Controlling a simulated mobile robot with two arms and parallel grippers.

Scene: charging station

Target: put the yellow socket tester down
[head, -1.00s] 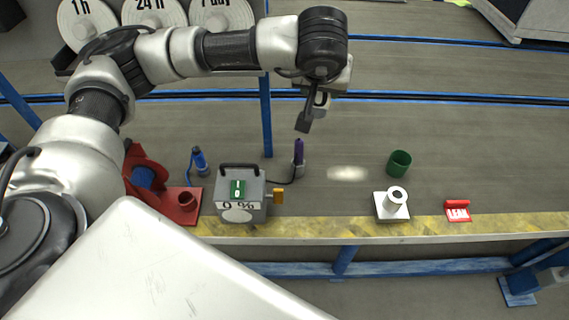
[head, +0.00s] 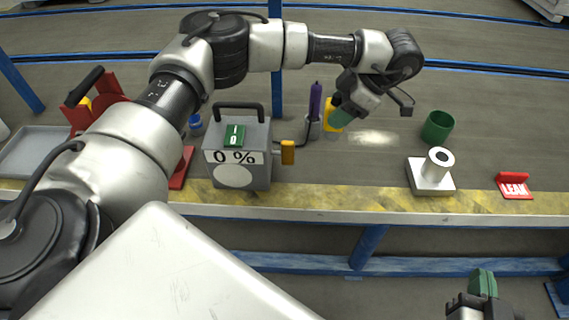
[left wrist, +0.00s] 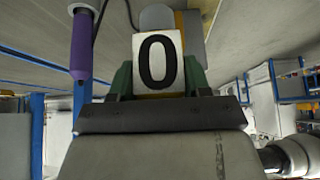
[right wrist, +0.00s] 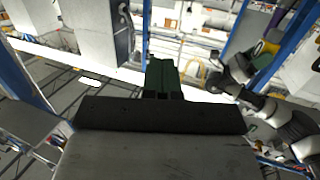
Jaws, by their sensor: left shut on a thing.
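The yellow socket tester (head: 329,113) is at my left gripper (head: 343,116), low over the back of the bench beside the purple-handled tool. In the left wrist view the tester (left wrist: 201,31) shows a white plate with a black "0", held between the green fingers of my left gripper (left wrist: 160,80). I cannot tell whether its base touches the bench. My right gripper (head: 483,283) is in front of the bench at the lower right. Its green fingers are together and empty in the right wrist view (right wrist: 162,78).
A green cup (head: 437,127), a white spool on a base (head: 433,178) and a red "LEAK" sign (head: 514,188) stand right. Bench between is clear.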

